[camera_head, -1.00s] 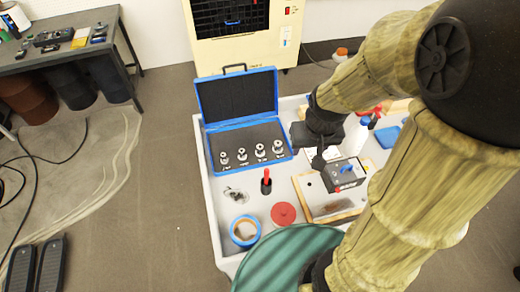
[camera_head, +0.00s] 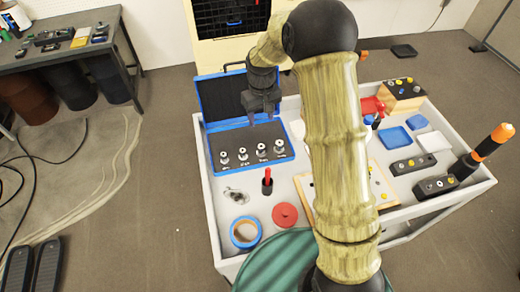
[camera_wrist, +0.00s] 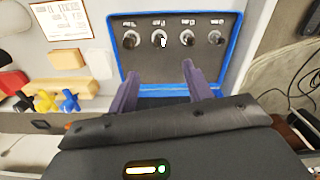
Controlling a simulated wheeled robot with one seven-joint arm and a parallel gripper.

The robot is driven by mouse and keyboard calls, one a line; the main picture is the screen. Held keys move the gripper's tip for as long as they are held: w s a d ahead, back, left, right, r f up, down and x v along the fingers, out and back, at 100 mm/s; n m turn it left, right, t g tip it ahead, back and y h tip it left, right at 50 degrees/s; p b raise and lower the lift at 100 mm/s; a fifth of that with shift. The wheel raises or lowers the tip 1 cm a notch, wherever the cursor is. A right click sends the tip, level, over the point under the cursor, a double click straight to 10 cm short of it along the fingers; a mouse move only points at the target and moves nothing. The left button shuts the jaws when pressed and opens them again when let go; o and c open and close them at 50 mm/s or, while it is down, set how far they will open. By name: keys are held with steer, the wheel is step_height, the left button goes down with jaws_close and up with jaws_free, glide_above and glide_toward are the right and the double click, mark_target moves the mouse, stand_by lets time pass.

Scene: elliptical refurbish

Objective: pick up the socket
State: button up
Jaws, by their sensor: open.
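Several silver sockets stand upright in a row on the dark foam of the open blue case (camera_head: 252,168). In the head view they run from a left socket (camera_head: 224,157) to a right socket (camera_head: 279,146). My gripper (camera_head: 262,114) hangs above the back of the case, near its raised lid. In the wrist view my gripper (camera_wrist: 160,70) has its two fingers spread and empty. The row, including one middle socket (camera_wrist: 159,40), lies beyond the fingertips and apart from them. The frames do not show which socket is meant.
The case sits on a white cart (camera_head: 207,215). Nearby are a red-handled tool (camera_head: 267,181), a blue tape roll (camera_head: 245,232) and a red disc (camera_head: 284,215). Blocks, a blue tray (camera_head: 394,139) and an orange-tipped tool (camera_head: 492,142) stand on the right. My arm hides the middle.

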steer(key=p, duration=0.3)
glide_toward(261, 147)
steer(key=f, duration=0.5)
steer(key=shift+s+d+f, duration=0.1)
steer(key=shift+s+f, duration=0.05)
steer(key=shift+s, duration=0.05)
steer(key=shift+w+f+p, duration=0.15)
steer(key=shift+f+p, duration=0.3)
steer(key=shift+f, duration=0.85)
steer(key=shift+w+f+p, duration=0.1)
steer(key=shift+f+p, duration=0.3)
steer(key=shift+f, duration=0.9)
steer(key=shift+c, duration=0.2)
jaws_close()
